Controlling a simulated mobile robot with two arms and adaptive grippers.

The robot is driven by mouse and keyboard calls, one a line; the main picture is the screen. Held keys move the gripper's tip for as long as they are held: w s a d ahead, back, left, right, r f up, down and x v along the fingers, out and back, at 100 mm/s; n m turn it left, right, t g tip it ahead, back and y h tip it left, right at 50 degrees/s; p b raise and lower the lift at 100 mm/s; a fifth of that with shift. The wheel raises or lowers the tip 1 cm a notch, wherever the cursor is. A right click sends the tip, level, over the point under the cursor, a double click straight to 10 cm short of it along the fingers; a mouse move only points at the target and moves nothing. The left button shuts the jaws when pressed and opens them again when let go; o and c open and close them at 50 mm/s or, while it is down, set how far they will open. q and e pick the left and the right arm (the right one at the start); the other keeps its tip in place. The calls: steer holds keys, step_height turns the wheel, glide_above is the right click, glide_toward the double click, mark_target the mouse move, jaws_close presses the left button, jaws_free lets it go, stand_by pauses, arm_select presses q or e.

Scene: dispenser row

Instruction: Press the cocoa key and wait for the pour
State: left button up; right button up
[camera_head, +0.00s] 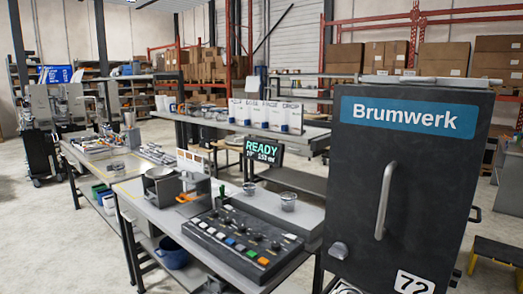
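A dark key panel (246,236) lies on the bench in front of me. Along its front edge runs a row of small coloured keys: several white ones, a blue key (230,242), a green one and an orange key (263,261). Black knobs stand behind them. No key label is readable, so I cannot tell which is cocoa. A display (263,151) behind the panel reads READY in green, with a smaller line below. A small clear cup (288,201) stands on the grey surface behind the panel. I make out neither gripper.
A large dark Brumwerk cabinet (415,190) with a vertical handle stands close on the right. A metal device (162,186) sits left of the panel. White dispensers (265,114) line a rear shelf. A blue bucket (172,252) is below the bench. Open floor lies to the left.

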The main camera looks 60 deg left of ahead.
arm_select(q)
jaws_close()
stand_by(0.5)
stand_by(1.1)
